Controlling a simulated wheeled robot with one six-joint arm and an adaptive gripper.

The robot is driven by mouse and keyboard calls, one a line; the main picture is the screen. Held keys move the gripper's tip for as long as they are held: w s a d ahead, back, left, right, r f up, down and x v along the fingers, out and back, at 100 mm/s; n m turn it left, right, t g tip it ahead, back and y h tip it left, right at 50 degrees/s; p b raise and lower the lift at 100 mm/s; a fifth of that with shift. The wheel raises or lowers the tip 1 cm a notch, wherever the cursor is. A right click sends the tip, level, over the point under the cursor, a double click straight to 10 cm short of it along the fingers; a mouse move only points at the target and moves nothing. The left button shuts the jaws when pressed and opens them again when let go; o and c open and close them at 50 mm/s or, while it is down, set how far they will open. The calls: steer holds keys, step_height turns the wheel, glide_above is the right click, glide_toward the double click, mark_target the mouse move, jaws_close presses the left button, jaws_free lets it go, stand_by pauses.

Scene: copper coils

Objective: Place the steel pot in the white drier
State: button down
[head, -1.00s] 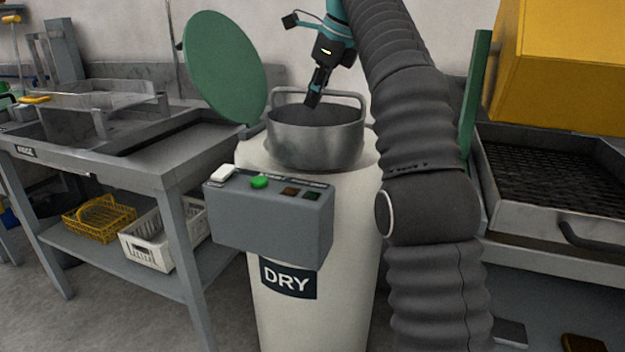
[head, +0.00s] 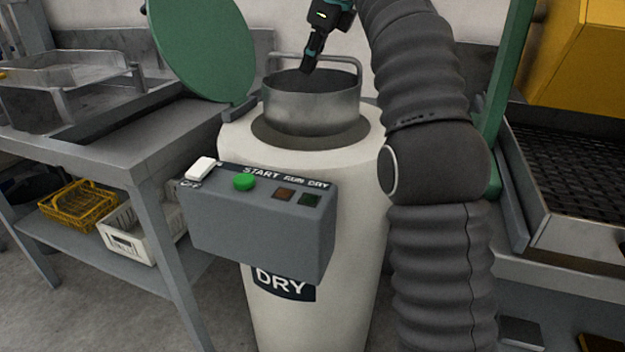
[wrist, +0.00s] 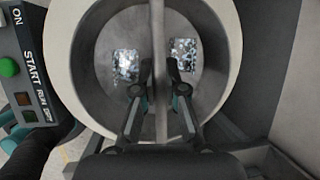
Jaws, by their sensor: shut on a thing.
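The steel pot (head: 310,108) is a round grey vessel with a raised bar handle. My gripper (head: 308,70) is shut on that handle from above; in the wrist view its fingers (wrist: 153,88) flank the bar crossing the pot. The white drier (head: 318,200) is a tall cylinder with a DRY label and a dark round opening. The pot is upright over that opening, whose dark ring shows around its base; I cannot tell how far it is above or inside. Two mottled shiny patches show inside the pot in the wrist view.
The drier's green lid (head: 203,48) stands open at the back left. A grey control box (head: 258,225) with a white switch and a green button (head: 244,182) juts from its front. A grey sink table (head: 130,150) is left; a mesh-bottomed tray (head: 575,165) is right.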

steer(key=shift+s+f, duration=0.1)
steer(key=shift+f, duration=1.55)
step_height(320, 180, down, 3)
steer(key=b, duration=0.3)
steer(key=shift+r, duration=0.15)
step_height(320, 180, down, 10)
steer(key=b, duration=0.4)
steer(key=shift+r, duration=0.15)
steer(key=c, duration=1.6)
jaws_free()
steer(key=shift+c, duration=0.2)
steer(key=o, duration=0.4)
steer(key=p+v, duration=0.3)
steer(key=v, duration=0.9)
steer(key=shift+p, duration=0.35)
